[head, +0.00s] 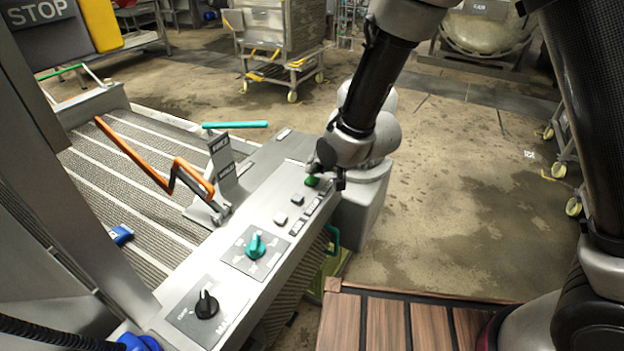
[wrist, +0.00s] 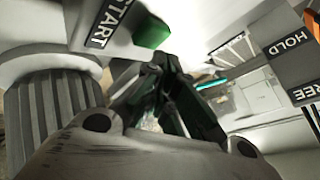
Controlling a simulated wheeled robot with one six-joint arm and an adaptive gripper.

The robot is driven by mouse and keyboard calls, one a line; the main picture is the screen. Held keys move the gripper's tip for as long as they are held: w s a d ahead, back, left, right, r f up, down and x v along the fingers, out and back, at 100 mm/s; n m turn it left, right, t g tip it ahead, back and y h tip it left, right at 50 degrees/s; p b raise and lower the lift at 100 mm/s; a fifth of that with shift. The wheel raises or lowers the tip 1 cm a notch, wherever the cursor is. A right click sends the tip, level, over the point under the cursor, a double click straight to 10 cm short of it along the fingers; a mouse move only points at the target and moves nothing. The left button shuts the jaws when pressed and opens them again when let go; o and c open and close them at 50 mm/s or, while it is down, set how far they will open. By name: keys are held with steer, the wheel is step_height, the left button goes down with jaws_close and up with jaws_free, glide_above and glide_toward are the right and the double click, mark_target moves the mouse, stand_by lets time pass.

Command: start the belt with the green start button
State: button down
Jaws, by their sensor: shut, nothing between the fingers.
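The green start button (head: 311,181) is at the far end of the row on the grey control panel (head: 270,200). In the wrist view it is a green block (wrist: 152,32) beside a black START label (wrist: 113,22). My gripper (head: 322,172) is right over the button's end of the panel and hides part of it. In the wrist view the fingers (wrist: 166,62) are shut and empty, their tips close beside the button. I cannot tell whether they touch it.
Pale buttons (head: 289,208) sit nearer along the panel, then a teal knob (head: 255,246) and a black knob (head: 206,304). An orange bent lever (head: 150,165) stands over the ribbed belt (head: 110,180) on the left. A wooden slatted surface (head: 400,325) is at the front.

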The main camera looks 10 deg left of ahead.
steer(key=shift+f, duration=0.15)
steer(key=shift+f, duration=0.3)
